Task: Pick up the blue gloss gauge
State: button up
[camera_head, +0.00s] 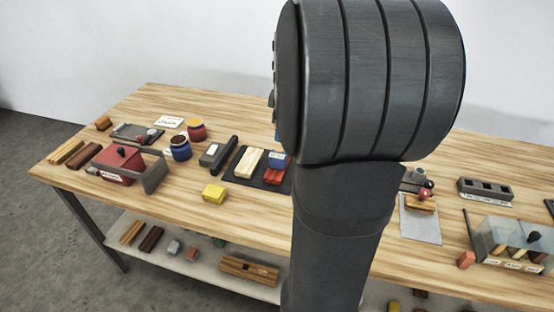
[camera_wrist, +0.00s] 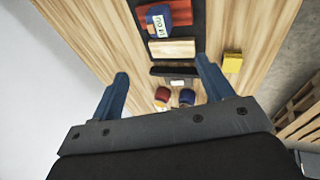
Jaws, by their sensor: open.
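A small blue box with a white label (camera_wrist: 157,22), which looks like the blue gloss gauge, lies on the dark mat (camera_wrist: 186,28) beside or on a red block (camera_wrist: 181,13). The blue box also shows in the head view (camera_head: 277,156), left of my arm. In the wrist view my gripper (camera_wrist: 161,68) is open, with nothing between its blue fingers. The blue box appears above the fingertips in that view, apart from them.
A pale wooden block (camera_head: 249,162) lies on the mat. A dark bar (camera_head: 225,153), a yellow block (camera_head: 214,193), a blue jar (camera_head: 181,148) and a red jar (camera_head: 196,129) stand nearby. A red box with a grey panel (camera_head: 118,163) is at the left. Bare wood lies in front of the mat.

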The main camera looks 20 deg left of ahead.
jog(key=shift+c, duration=0.2)
jog(key=w+a+f+g+h, duration=0.2)
jog(key=w+a+g, duration=0.25)
jog(key=w, duration=0.35)
jog(key=shift+t, duration=0.25)
notch_tip(320, 180, down, 12)
jog(key=shift+f, duration=0.1)
jog(key=shift+s+d+f, duration=0.1)
jog(key=shift+d+f, duration=0.05)
jog(key=shift+f, duration=1.2)
jog(key=shift+s+d+f, duration=0.1)
jog(key=shift+d+f, duration=0.05)
jog(key=shift+f, duration=1.2)
jog(key=shift+r, duration=0.1)
jog(key=c, duration=1.4)
jog(key=shift+o, duration=0.2)
jog(key=shift+w+r, duration=0.1)
jog(key=shift+r, duration=0.05)
